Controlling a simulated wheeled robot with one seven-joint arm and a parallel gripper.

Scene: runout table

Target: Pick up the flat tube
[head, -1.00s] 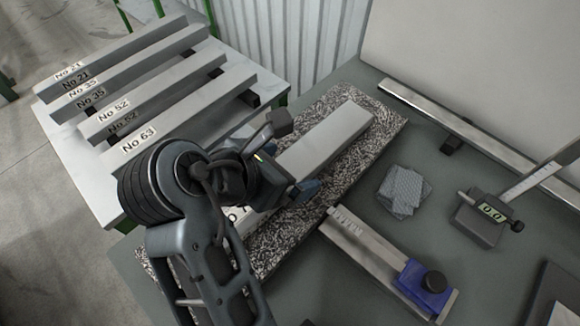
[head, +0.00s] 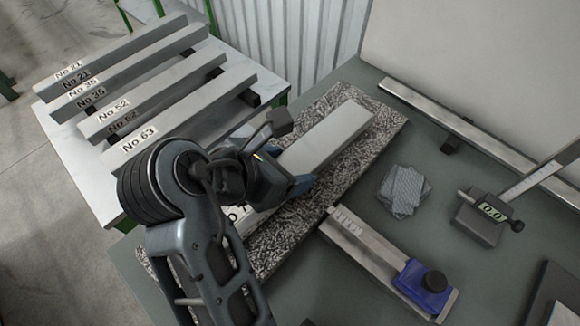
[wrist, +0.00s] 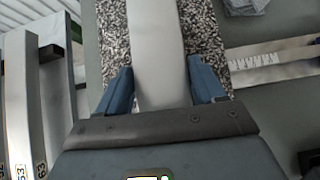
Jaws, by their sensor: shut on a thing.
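The flat tube (head: 335,138) is a long light grey bar lying along a speckled mat (head: 375,150) on the green-grey table. Its near part is hidden behind my arm, where a piece of a white label shows. My gripper (head: 290,172) is at the tube's middle. In the wrist view, the blue fingers of my gripper (wrist: 162,88) stand on either side of the tube (wrist: 157,50), shut on it. I cannot tell from the pictures whether the tube is clear of the mat.
A white side table (head: 75,165) at the left holds several labelled bars (head: 185,105).

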